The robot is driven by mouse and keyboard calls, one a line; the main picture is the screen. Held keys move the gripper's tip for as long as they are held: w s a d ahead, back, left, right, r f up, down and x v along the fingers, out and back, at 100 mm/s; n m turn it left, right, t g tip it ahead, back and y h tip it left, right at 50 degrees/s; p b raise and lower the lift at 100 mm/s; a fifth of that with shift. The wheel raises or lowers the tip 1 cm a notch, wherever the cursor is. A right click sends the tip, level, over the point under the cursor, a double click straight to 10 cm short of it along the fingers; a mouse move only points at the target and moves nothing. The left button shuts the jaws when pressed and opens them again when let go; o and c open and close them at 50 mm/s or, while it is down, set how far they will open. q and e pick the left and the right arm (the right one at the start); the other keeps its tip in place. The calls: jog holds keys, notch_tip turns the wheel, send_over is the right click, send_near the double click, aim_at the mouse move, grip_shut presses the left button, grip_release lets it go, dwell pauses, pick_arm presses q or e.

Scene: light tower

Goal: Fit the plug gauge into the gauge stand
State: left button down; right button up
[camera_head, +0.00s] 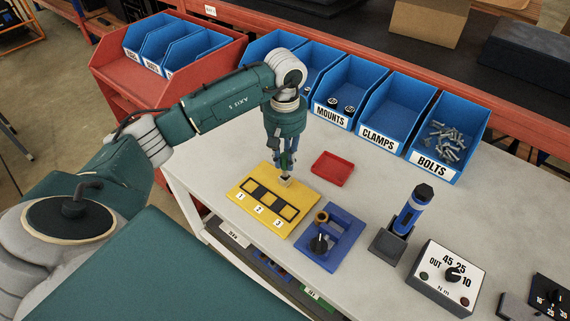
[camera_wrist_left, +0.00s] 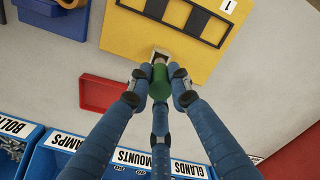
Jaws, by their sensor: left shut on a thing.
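The plug gauge shows as a green handle with a paler end in the left wrist view (camera_wrist_left: 160,82). My left gripper (camera_head: 285,166) is shut on it; in the wrist view the fingers (camera_wrist_left: 159,88) close around the green handle. The gauge's lower end points at a small pale square fitting (camera_wrist_left: 154,54), probably the gauge stand, at the edge of the yellow board (camera_head: 240,194). I cannot tell whether the end is inside the fitting or just above it. In the head view the fingers hide most of the gauge. My right gripper is not in view.
A red tray (camera_head: 332,169) lies behind the board. A blue fixture with a black knob (camera_head: 320,243) sits beside it. A blue tool in a dark holder (camera_head: 389,243) and a dial box (camera_head: 447,279) stand to the right. Blue bins (camera_head: 391,111) line the back.

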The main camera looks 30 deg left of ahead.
aim_at(285, 167)
pick_arm(q)
notch_tip(285, 167, down, 3)
jog(key=shift+f+p, duration=0.15)
jog(key=shift+p, duration=0.25)
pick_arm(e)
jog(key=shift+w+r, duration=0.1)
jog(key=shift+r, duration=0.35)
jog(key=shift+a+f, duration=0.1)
pick_arm(q)
jog(key=shift+f+b, duration=0.2)
jog(key=shift+b, duration=0.15)
jog(key=c, duration=1.8)
grip_release()
jog(key=shift+r, duration=0.1)
jog(key=shift+o, duration=1.1)
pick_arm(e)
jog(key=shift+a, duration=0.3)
